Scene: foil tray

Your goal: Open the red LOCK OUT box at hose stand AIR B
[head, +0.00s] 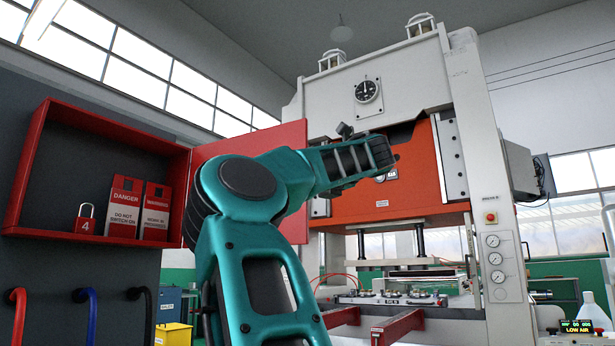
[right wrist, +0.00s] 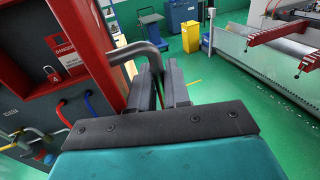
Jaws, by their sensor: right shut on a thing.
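The red box (head: 35,185) is mounted on a dark panel at the left of the head view. Its red door (head: 285,135) stands swung out to the right, so the inside shows. Inside are a red padlock (head: 85,219) marked 4 and two red-and-white tags (head: 125,207), one reading DANGER. In the right wrist view my right gripper (right wrist: 158,72) is shut on a grey bent handle (right wrist: 129,48) beside the red door edge (right wrist: 93,40). My right arm covers part of the door in the head view. No LOCK OUT lettering is readable. My left gripper is not in view.
Red, blue and black hoses (head: 87,298) hang below the box. A large press with an orange ram (head: 400,188) stands at the right. A yellow bin (right wrist: 191,38) and a blue cabinet stand on the green floor (right wrist: 232,80), with open floor around them.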

